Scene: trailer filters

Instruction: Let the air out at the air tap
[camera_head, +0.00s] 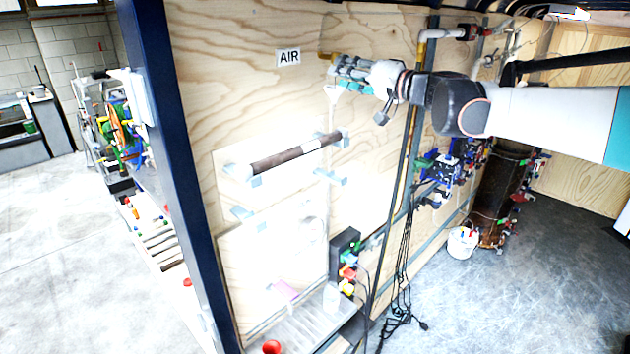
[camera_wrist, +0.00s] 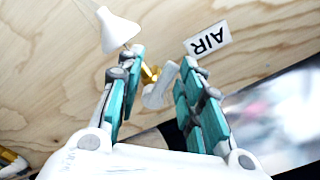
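The air tap shows as a brass piece (camera_head: 326,56) on the plywood wall, right of the AIR label (camera_head: 288,57). In the wrist view the brass part (camera_wrist: 149,74) and a pale lever-like piece (camera_wrist: 160,90) lie between my fingers, with the AIR label (camera_wrist: 207,39) to the right. My gripper (camera_head: 338,70) is at the tap with its teal fingers apart; in the wrist view my gripper (camera_wrist: 161,58) shows a gap around the pale piece. I cannot tell whether a finger touches it. In the head view the gripper hides much of the tap.
A white cone (camera_wrist: 118,27) is beside the left finger; in the head view the white cone (camera_head: 333,91) hangs below the gripper. A dark tube (camera_head: 290,155) rests on wall brackets lower down. A vertical pipe (camera_head: 407,165) stands right of the tap. Floor space (camera_head: 540,270) is open at right.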

